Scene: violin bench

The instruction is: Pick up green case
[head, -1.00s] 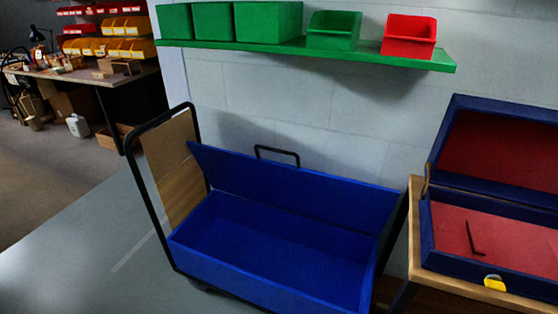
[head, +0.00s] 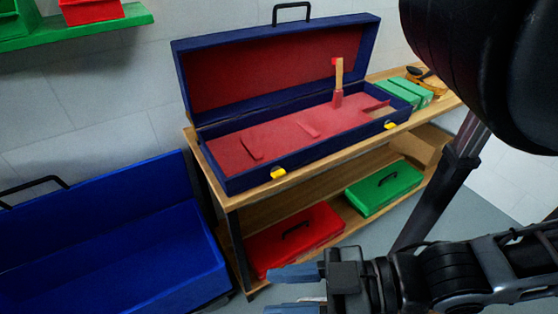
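The green case (head: 384,188) lies flat on the lower shelf of the wooden bench, with a dark handle on its lid. It is to the right of a red case (head: 294,240) on the same shelf. My gripper (head: 270,291) is at the bottom of the head view, pointing left. Its two blue-grey fingers are apart with nothing seen between them. It appears below and left of the green case, not touching it.
An open blue violin case (head: 277,179) with red lining sits on the bench top (head: 232,199). Green boxes (head: 405,92) lie at its right end. A large blue bin (head: 110,270) stands left of the bench. A bench leg borders the shelf's left end.

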